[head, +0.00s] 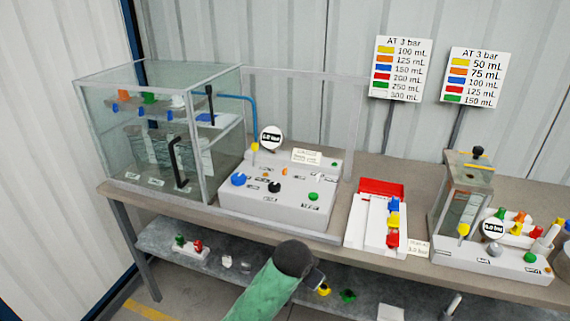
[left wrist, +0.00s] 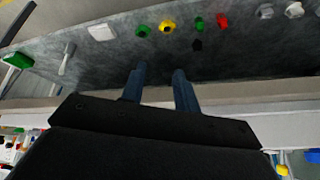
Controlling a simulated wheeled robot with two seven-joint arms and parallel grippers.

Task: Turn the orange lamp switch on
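A white control panel (head: 282,211) stands on the bench in the head view. It carries a small orange switch or lamp (head: 284,171) in its upper middle, too small to tell its setting. Near it are a blue knob (head: 238,179), a black knob (head: 274,186) and a green button (head: 313,196). My left gripper (left wrist: 160,78) shows two blue fingers, parted with nothing between them. In the head view my green left arm is in front of the bench, below the panel, and its dark wrist hides most of the gripper. My right gripper is not in view.
A glass tank (head: 160,150) stands left of the panel. A tray with a red lid (head: 381,188) and a second pump unit (head: 490,258) are to the right. The lower shelf (head: 165,236) holds loose coloured parts, including a yellow one (left wrist: 167,26). Two label signs stand behind.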

